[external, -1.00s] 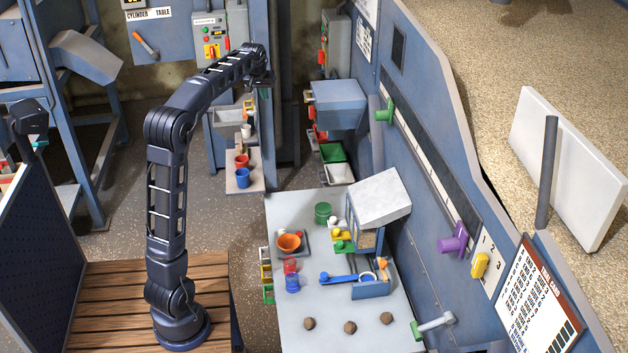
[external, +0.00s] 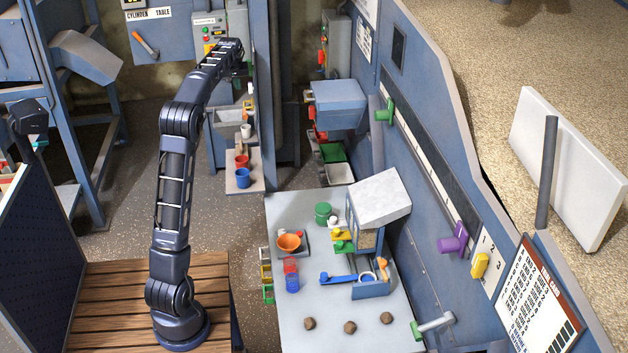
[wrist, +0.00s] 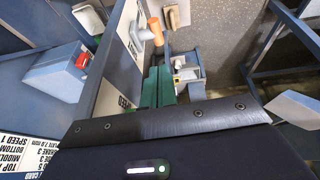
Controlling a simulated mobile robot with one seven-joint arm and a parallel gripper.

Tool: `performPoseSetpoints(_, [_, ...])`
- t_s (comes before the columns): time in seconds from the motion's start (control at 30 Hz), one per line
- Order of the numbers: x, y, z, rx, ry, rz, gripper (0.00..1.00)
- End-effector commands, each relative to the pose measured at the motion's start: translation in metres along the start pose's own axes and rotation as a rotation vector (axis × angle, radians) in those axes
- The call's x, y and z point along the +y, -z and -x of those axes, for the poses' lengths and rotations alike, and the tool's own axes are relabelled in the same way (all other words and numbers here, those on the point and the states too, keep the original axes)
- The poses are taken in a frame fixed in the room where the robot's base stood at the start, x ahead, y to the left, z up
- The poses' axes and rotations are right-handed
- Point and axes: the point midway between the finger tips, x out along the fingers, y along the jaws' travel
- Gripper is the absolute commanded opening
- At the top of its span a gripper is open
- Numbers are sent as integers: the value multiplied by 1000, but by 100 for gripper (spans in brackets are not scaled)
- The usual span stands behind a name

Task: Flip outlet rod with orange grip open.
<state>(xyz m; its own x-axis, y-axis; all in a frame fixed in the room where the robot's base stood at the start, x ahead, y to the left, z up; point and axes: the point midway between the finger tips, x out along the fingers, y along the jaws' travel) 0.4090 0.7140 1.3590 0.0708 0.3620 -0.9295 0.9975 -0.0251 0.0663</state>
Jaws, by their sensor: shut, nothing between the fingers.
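An orange grip (wrist: 154,31) on a pale rod shows upper middle in the wrist view, beside a blue-grey panel edge. My gripper (wrist: 157,88) shows just below it as two green fingers side by side, shut and empty. The fingers look apart from the grip, though the depth is hard to judge. An orange-handled lever (external: 145,43) is on the panel marked CYLINDER TABLE, left of my gripper. I cannot tell whether it is the same grip.
A grey box with a red button (wrist: 82,61) is on the left in the wrist view. A small blue-grey bin (wrist: 188,72) lies beyond the fingers. A shelf with red and blue cups (external: 243,177) stands below my gripper. The speckled floor (external: 210,215) is clear.

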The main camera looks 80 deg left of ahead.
Motion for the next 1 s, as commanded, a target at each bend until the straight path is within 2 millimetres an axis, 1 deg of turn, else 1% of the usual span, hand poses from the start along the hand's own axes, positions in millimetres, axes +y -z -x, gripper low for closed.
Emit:
performPoseSetpoints(0.13, [0,0,-5,-1,0,0,0])
performPoseSetpoints(0.27, [0,-1,-20,-3,0,-1,0])
performPoseSetpoints(0.7, [0,-1,-97,-3,1,-1,0])
performPoseSetpoints(0.8, [1,-2,-111,-2,0,-1,0])
performPoseSetpoints(1.0, [4,-6,-132,-1,0,-1,0])
